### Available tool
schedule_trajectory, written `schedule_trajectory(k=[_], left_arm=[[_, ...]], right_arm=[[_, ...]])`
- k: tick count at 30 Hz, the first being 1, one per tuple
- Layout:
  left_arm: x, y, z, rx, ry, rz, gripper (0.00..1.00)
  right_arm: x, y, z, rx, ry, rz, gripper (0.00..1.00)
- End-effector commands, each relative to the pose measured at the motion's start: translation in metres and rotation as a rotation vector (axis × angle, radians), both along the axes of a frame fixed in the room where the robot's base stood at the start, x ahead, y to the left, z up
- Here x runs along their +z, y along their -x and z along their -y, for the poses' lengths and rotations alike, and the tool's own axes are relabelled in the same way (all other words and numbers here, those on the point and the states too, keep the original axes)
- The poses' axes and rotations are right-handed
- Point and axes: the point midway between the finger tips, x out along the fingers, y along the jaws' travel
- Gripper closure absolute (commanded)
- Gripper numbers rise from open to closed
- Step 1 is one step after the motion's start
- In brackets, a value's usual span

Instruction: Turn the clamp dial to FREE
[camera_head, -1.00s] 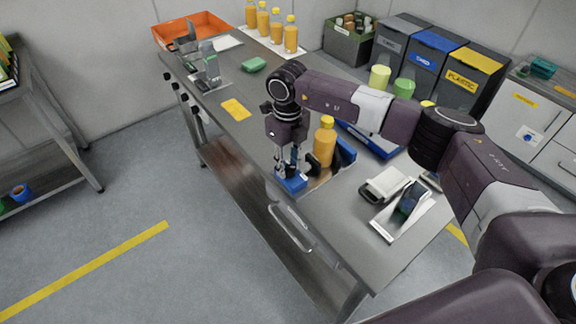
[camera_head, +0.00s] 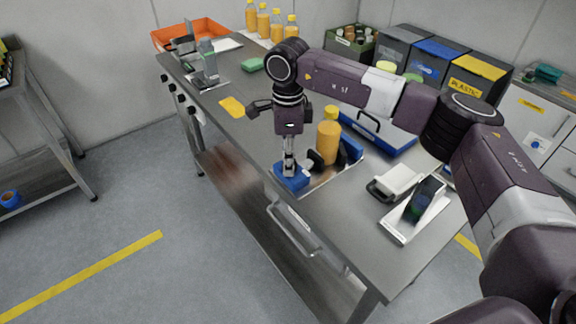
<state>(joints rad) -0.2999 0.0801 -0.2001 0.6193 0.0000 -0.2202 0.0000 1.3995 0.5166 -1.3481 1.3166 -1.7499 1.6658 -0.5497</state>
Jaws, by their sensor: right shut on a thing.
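My right gripper (camera_head: 289,166) points straight down at the front edge of the table and is shut on the clamp dial. Its fingers hide the dial, so I cannot read the dial's setting. The dial sits at a blue block (camera_head: 291,180) at the front left of the clamp fixture. An orange bottle (camera_head: 327,143) with a yellow cap stands upright in the fixture, between black clamp jaws (camera_head: 349,152). I cannot tell whether the jaws touch the bottle. My left gripper is out of view.
A blue tray (camera_head: 391,137) lies behind the bottle. A white block and a tilted dark screen (camera_head: 426,196) stand to the right. Several bottles stand at the back.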

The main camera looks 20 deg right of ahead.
Motion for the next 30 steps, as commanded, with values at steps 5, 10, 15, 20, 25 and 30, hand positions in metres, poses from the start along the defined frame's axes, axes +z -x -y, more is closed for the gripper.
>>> schedule_trajectory(k=[5,10,15,20,25,30], left_arm=[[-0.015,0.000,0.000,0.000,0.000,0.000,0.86],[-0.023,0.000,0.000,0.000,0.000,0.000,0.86],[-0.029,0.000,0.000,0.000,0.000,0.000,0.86],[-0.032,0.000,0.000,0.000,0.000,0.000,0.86],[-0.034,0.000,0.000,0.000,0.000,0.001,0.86],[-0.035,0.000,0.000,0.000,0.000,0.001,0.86]], right_arm=[[-0.001,-0.001,0.000,0.166,-0.001,0.005,0.98],[0.000,0.000,0.000,0.313,-0.002,0.005,0.98],[0.001,0.000,0.000,0.436,-0.001,0.005,0.98],[0.001,0.001,0.000,0.522,0.000,0.005,0.98],[0.002,0.001,0.001,0.578,0.000,0.005,0.98],[0.002,0.001,0.001,0.604,0.000,0.006,0.98]])
